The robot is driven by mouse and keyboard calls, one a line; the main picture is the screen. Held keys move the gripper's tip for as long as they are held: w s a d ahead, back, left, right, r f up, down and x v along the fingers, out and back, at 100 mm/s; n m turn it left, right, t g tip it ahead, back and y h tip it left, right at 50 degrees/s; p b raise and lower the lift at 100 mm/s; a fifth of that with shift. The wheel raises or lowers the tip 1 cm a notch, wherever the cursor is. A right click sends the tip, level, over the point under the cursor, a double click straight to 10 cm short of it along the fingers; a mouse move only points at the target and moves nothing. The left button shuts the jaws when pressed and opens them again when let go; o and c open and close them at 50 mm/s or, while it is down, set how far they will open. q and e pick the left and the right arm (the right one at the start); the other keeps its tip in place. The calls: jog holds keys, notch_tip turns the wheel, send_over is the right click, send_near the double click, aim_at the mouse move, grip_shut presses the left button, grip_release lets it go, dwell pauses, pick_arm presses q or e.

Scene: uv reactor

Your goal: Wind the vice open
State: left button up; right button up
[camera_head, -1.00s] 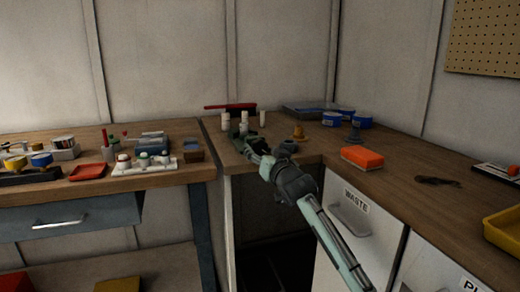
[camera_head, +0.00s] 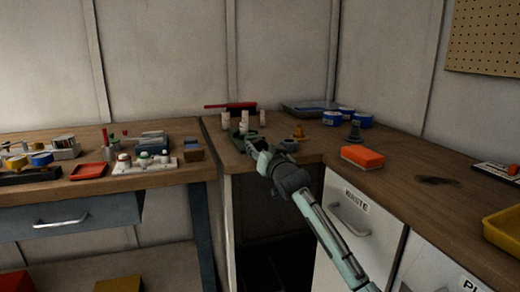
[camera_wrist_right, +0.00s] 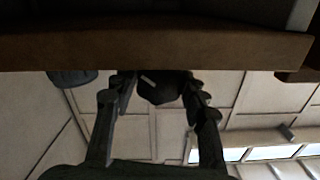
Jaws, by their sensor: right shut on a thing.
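The green vice (camera_head: 238,131) stands at the front corner of the wooden bench, partly hidden behind my right gripper (camera_head: 251,144). My right gripper reaches it from the front right, at the bench edge. In the right wrist view, the two dark fingers of my right gripper (camera_wrist_right: 158,88) stand either side of a dark rounded part, the vice handle (camera_wrist_right: 162,90), with a pale streak across it. The gripper is shut on this handle. How far apart the vice jaws are is too small to tell. My left gripper is not in view.
An orange box (camera_head: 361,156) lies farther right. A second bench (camera_head: 130,185) with small items stands at left. The bench underside edge (camera_wrist_right: 150,50) fills the top of the wrist view.

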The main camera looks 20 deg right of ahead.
jog(key=shift+n, duration=0.3)
jog(key=n, duration=0.2)
jog(key=shift+d+n, duration=0.1)
jog(key=shift+n, duration=2)
